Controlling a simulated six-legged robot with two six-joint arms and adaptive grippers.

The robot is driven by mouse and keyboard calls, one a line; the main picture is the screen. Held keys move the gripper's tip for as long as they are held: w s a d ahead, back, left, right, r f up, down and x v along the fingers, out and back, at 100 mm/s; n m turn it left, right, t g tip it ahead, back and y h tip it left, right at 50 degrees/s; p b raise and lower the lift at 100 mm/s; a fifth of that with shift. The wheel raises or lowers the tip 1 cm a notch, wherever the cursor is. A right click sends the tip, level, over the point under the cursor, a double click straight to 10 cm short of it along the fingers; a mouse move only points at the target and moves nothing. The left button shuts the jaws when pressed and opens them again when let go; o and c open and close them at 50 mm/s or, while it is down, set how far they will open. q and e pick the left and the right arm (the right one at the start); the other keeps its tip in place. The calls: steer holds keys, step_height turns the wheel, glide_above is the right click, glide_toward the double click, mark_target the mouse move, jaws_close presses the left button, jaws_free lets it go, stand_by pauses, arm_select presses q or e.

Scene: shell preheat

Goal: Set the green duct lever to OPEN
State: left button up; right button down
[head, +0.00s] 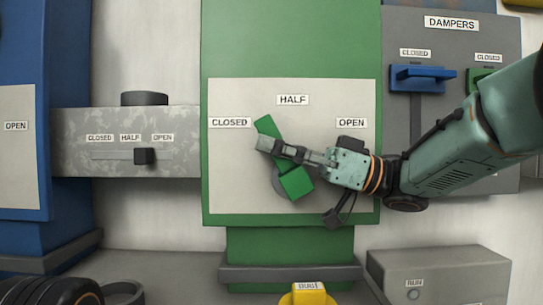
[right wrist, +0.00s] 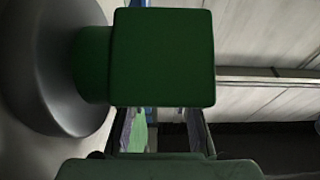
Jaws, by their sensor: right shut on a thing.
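The green duct lever (head: 296,184) is on a pale plate (head: 235,190) on a green duct housing. Its arm (head: 267,126) tilts up and left from a grey round hub, and its upper end lies between the CLOSED label (head: 230,122) and the HALF label (head: 292,100). The OPEN label (head: 351,122) is to the right. My right gripper (head: 267,146) comes from the right and is shut on the lever's arm, covering its middle. In the right wrist view, the lever's green block (right wrist: 163,57) hides much of the fingers (right wrist: 163,130). My left gripper is out of view.
A grey slider box (head: 75,168) with its own CLOSED, HALF and OPEN marks is at left. A DAMPERS panel (head: 451,60) with a blue handle (head: 420,78) and a green handle (head: 478,78) is at right. A grey RUN box (head: 440,270) and a yellow part (head: 307,295) are below.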

steer(key=shift+d+r+y+b, duration=0.15)
steer(key=shift+d+y+b, duration=0.3)
steer(key=shift+y, duration=0.35)
steer(key=shift+d+r+y+b, duration=0.15)
steer(key=shift+d+y+b, duration=0.3)
steer(key=shift+y, duration=0.35)
steer(key=shift+r, duration=0.1)
steer(key=shift+d+r+y, duration=0.1)
steer(key=shift+y, duration=0.2)
steer(key=c, duration=1.5)
jaws_free()
steer(key=o, duration=0.4)
steer(key=shift+a, duration=0.25)
steer(key=shift+d, duration=0.2)
